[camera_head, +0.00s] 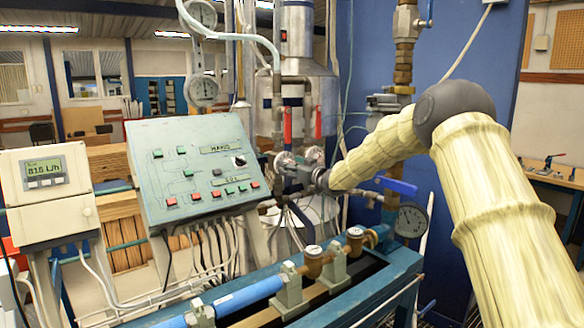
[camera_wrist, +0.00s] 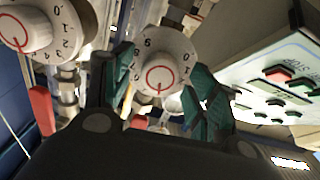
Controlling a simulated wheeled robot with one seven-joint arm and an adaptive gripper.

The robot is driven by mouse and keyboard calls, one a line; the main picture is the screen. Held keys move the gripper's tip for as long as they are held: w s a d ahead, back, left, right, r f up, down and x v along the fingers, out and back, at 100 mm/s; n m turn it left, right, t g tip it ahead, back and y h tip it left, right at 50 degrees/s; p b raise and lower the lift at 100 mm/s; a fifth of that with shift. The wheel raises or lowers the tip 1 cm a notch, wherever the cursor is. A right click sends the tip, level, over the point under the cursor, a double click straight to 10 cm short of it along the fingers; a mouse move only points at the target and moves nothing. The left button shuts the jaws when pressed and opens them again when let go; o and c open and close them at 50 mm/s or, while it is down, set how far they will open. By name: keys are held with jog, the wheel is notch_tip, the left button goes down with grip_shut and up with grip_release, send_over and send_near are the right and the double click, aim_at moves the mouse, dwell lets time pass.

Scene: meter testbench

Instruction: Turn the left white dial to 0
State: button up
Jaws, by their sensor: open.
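Two white dials with dark numerals and a red ring and pointer line show in the wrist view. The left white dial (camera_wrist: 160,62) is between my gripper's green fingers (camera_wrist: 162,88), which are spread apart on either side of it; contact is unclear. Its red line points toward the bottom of the picture, with the 0 at the upper right. The other white dial (camera_wrist: 30,28) is at the upper left, cut off by the edge. In the head view, the left dial (camera_head: 285,161) and right dial (camera_head: 314,157) are small, with my gripper (camera_head: 301,171) in front of them.
A sloped control panel (camera_head: 190,170) with buttons stands left of the dials and also fills the right of the wrist view (camera_wrist: 275,85). Red levers (camera_head: 287,125) hang above the dials. A blue valve handle (camera_head: 396,187) and a gauge (camera_head: 411,220) are at the right, pipes below.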

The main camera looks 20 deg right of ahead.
jog(key=shift+f, duration=0.1)
jog(key=c, duration=1)
jog(key=shift+f+n+b, duration=0.1)
jog(key=shift+n+b, duration=0.2)
jog(key=shift+b, duration=0.1)
jog(key=n+b, duration=0.5)
jog(key=n, duration=0.1)
jog(key=n+b, duration=1.2)
jog(key=shift+w+f, duration=0.1)
jog(key=shift+f, duration=0.25)
jog(key=n+b, duration=0.3)
jog(key=shift+c, duration=0.2)
jog(key=shift+r+n+b, duration=0.25)
jog(key=shift+n+b, duration=0.8)
jog(key=shift+n, duration=0.05)
